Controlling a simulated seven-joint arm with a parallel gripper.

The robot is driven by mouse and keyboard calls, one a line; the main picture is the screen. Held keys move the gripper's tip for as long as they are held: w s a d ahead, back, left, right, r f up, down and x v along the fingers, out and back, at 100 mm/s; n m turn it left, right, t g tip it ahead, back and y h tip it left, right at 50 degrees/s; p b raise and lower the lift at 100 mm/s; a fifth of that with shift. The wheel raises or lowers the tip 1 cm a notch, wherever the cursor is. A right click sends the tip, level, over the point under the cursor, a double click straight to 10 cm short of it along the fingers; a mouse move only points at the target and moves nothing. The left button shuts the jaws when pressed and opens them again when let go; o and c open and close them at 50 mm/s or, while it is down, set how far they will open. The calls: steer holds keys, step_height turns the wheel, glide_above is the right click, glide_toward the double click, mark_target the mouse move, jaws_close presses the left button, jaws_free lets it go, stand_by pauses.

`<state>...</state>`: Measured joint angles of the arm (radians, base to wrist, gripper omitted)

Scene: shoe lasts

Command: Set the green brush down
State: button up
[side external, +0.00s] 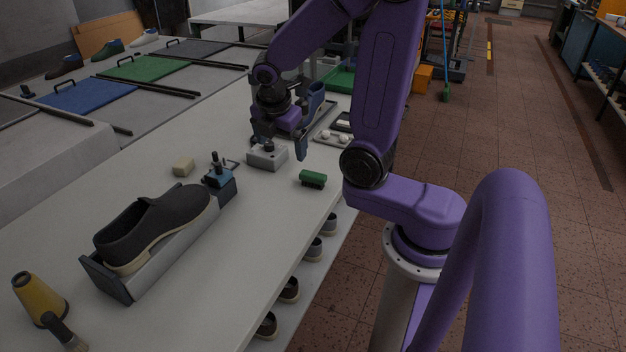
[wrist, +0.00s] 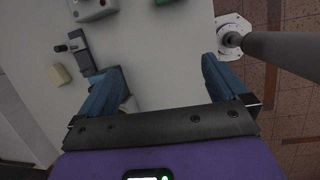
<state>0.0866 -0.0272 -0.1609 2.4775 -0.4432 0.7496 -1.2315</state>
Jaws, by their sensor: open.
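The green brush (side external: 312,178) lies on the pale table near its right edge, green back up and dark bristles down. In the wrist view a bit of green (wrist: 163,2) at the top edge appears to be the same brush. My gripper (side external: 280,143) is above the table, behind and to the left of the brush in the side view. Its blue fingers are spread wide, and the wrist view shows bare table between their tips (wrist: 160,73). The gripper is apart from the brush and holds nothing.
A grey box (side external: 267,158) stands below my gripper. A dark shoe (side external: 155,226) sits on a holder with a blue clamp (side external: 219,182). A beige block (side external: 183,166), a yellow cone (side external: 40,298) and a tray (side external: 335,136) are also there.

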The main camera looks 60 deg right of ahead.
steer(key=s+d+n+h, duration=0.1)
steer(key=s+d, duration=0.1)
steer(key=d, duration=0.2)
steer(key=g, duration=0.1)
glide_toward(313, 174)
steer(key=shift+x, duration=5.05)
steer(key=shift+c, duration=0.3)
steer(key=c, duration=0.9)
steer(key=shift+r, duration=0.15)
